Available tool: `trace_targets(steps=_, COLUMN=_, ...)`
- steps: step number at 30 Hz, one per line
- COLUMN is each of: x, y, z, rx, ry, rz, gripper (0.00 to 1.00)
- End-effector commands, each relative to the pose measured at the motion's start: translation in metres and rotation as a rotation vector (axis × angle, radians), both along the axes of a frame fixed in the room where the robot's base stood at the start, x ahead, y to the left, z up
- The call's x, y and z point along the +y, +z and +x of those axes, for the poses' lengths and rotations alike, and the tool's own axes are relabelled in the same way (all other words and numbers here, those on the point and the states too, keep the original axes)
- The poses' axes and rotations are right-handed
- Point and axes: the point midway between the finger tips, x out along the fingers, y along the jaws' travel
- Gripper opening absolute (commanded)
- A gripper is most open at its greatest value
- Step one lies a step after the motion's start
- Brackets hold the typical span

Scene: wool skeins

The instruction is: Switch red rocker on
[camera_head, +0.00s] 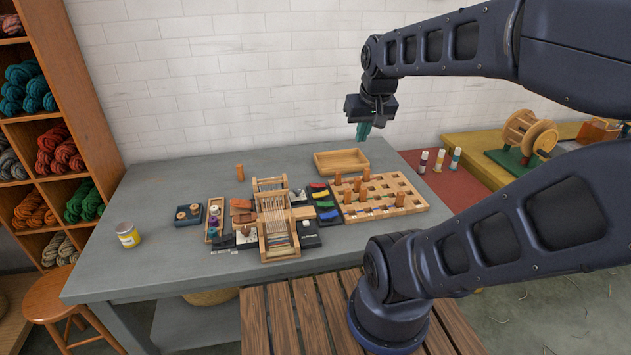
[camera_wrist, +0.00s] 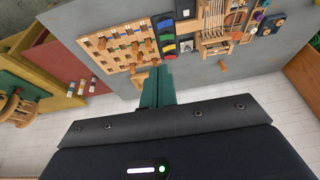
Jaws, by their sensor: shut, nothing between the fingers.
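The red rocker (camera_head: 318,185) is the farthest of several coloured rockers on a dark panel in the middle of the table. In the wrist view the red rocker (camera_wrist: 170,57) lies just beyond the fingertips, at the near end of the row. Its tilt is too small to tell. My gripper (camera_head: 363,138) has teal fingers and is shut and empty. It hangs in the air above the back right of the table, to the right of the rocker and well above it. The fingers also show in the wrist view (camera_wrist: 158,76), pointing toward the table.
An empty wooden tray (camera_head: 341,161) lies behind the rockers. A wooden grid board (camera_head: 405,200) with upright pegs is to their right. A small loom (camera_head: 277,225) stands to their left. The left part of the grey table (camera_head: 150,200) is mostly clear.

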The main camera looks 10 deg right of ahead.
Motion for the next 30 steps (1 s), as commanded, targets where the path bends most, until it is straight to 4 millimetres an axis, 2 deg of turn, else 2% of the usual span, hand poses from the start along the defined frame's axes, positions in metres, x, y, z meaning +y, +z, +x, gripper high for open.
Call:
trace_targets(steps=17, x=0.006, y=-0.013, z=0.102, rx=0.109, ry=0.032, rz=0.068, gripper=0.0)
trace_targets(steps=30, x=0.008, y=-0.045, z=0.18, rx=0.184, ry=0.048, rz=0.125, gripper=0.0)
